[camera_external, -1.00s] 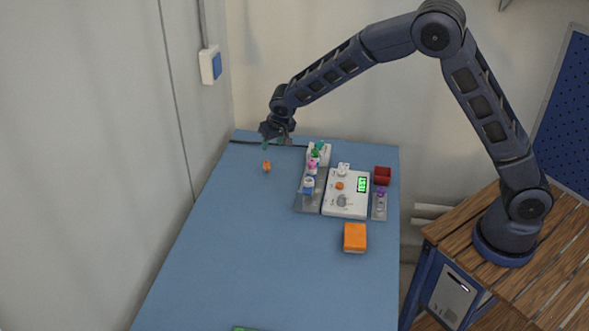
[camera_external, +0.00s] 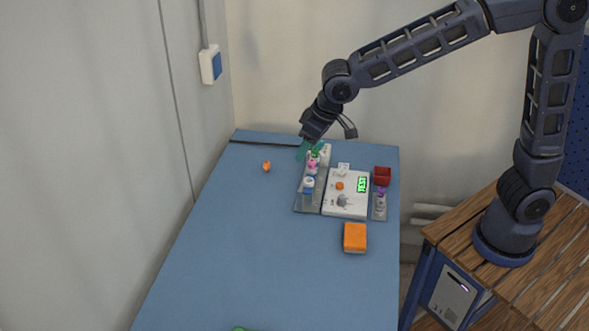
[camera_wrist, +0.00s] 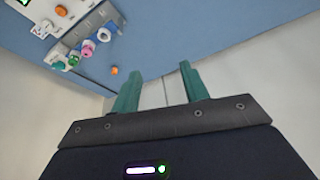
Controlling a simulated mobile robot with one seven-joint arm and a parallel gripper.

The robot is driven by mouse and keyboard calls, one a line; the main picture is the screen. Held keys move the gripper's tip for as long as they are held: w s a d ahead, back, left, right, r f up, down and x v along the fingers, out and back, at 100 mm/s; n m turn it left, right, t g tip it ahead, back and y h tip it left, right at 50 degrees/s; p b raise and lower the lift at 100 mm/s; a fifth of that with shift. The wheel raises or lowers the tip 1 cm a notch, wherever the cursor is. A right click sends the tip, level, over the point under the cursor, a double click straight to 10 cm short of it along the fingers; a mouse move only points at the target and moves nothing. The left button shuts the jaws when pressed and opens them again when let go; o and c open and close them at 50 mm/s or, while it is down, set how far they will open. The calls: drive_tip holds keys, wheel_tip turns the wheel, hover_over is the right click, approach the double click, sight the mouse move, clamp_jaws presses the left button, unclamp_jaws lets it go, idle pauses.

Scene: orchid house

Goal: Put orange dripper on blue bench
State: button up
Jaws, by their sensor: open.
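A small orange piece (camera_external: 267,166), which looks like the orange dripper, lies on the blue bench (camera_external: 240,240) near its back left. It also shows in the wrist view (camera_wrist: 114,70), lying alone on the blue top. My gripper (camera_external: 308,150) is to the right of it, above the back end of the grey tray. In the wrist view my gripper (camera_wrist: 161,72) has its two teal fingers apart with nothing between them.
A grey tray (camera_external: 303,207) holds several coloured bottles. Beside it stands a white scale (camera_external: 346,208) with a green display and a small orange item on it. A red box (camera_external: 382,175) and an orange block (camera_external: 355,238) are to the right. The bench's left and front are mostly clear.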

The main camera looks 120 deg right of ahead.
drive_tip(key=s+a+r+n+t+y, duration=0.1)
drive_tip(key=s+a+r+n, duration=0.15)
drive_tip(key=a, duration=0.55)
drive_tip(key=s+a+r+n, duration=0.2)
drive_tip(key=s+a+r, duration=0.1)
drive_tip(key=a, duration=0.5)
drive_tip(key=s+a+r+n+t+y, duration=0.1)
drive_tip(key=s+a+r+n, duration=0.15)
drive_tip(key=a, duration=0.65)
drive_tip(key=s+a+f+n+y, duration=0.1)
drive_tip(key=s+a+n, duration=0.4)
drive_tip(key=s+a, duration=0.9)
drive_tip(key=shift+s+f, duration=0.45)
drive_tip(key=shift+s, duration=0.4)
